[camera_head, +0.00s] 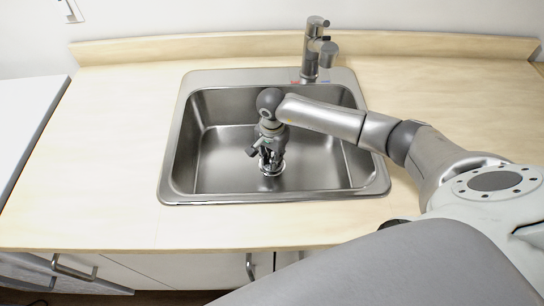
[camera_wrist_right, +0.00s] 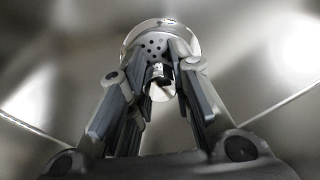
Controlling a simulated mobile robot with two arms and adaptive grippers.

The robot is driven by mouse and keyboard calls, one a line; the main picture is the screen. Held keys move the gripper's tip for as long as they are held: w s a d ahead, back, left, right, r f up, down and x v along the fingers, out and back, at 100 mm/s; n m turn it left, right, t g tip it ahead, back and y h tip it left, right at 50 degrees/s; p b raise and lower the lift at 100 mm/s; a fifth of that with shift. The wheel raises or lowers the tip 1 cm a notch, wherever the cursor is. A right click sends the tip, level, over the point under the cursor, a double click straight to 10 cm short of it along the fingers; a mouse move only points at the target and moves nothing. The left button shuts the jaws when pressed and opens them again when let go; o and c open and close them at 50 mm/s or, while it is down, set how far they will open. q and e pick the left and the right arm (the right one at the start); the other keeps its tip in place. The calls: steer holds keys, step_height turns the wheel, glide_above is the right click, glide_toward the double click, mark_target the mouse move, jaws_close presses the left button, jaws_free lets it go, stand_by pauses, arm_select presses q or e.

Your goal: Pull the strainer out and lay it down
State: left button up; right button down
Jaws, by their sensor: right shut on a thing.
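The strainer (camera_head: 272,170) is a small round metal piece at the bottom of the steel sink (camera_head: 215,165). In the right wrist view the strainer (camera_wrist_right: 150,36) shows a perforated disc with a shiny rim and a small central knob (camera_wrist_right: 160,88). My right gripper (camera_head: 268,160) points down inside the sink, straight above the strainer. In the right wrist view its two fingers (camera_wrist_right: 160,75) stand on either side of the knob and are shut on it. The fingers hide part of the strainer. I cannot tell whether the strainer is lifted from the drain. My left gripper is not in view.
A metal faucet (camera_head: 316,50) stands behind the sink, close to my right arm. The sink's walls and rim surround the gripper. The wooden counter (camera_head: 115,140) is bare left of the sink. Cabinet doors with handles (camera_head: 74,270) are below the front edge.

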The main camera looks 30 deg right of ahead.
mark_target(272, 155)
steer(key=shift+r+p, duration=0.5)
steer(key=shift+r, duration=0.7)
stand_by(0.3)
steer(key=shift+r+p, duration=1.15)
steer(key=shift+r, duration=1)
